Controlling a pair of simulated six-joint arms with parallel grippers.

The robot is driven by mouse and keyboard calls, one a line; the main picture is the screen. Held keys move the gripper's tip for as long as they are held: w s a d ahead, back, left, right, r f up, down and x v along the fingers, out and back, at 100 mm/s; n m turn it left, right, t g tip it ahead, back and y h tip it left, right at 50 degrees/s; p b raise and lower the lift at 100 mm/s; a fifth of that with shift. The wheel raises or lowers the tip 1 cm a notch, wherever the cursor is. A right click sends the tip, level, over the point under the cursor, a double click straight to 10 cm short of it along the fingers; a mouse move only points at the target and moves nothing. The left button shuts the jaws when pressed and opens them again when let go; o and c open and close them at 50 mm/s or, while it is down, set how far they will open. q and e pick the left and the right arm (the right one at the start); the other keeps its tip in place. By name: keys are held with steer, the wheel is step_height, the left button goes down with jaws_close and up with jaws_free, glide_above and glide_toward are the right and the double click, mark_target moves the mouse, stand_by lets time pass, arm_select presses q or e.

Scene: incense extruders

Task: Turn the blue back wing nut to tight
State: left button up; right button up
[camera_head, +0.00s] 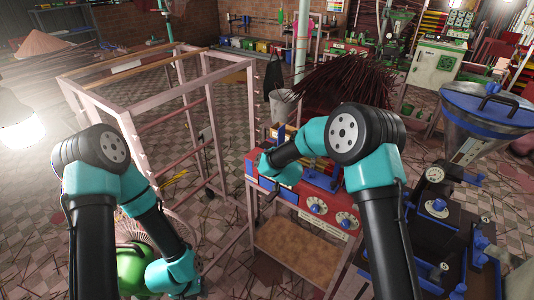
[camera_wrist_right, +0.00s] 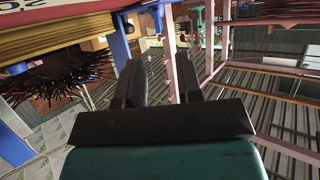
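No wing nut can be told for certain as the blue back one. In the right wrist view, a blue piece (camera_wrist_right: 156,14) shows at the top beyond my fingers, beside a blue upright (camera_wrist_right: 120,42); its exact shape is unclear. My right gripper (camera_wrist_right: 160,85) has its two dark fingers apart with nothing between them. In the head view, the right forearm reaches left over the red machine (camera_head: 330,207), and its gripper is mostly hidden. My left wrist points down at the lower left beside a green round thing (camera_head: 130,268); its fingers cannot be made out.
A pale pink rack frame (camera_head: 133,140) stands between my arms. A dark machine with blue knobs and a steel hopper (camera_head: 480,122) is at the right. A bundle of dark sticks (camera_head: 345,88) lies behind the red machine. Sticks litter the tiled floor.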

steer(key=shift+x, duration=3.9)
steer(key=shift+c, duration=0.3)
jaws_close()
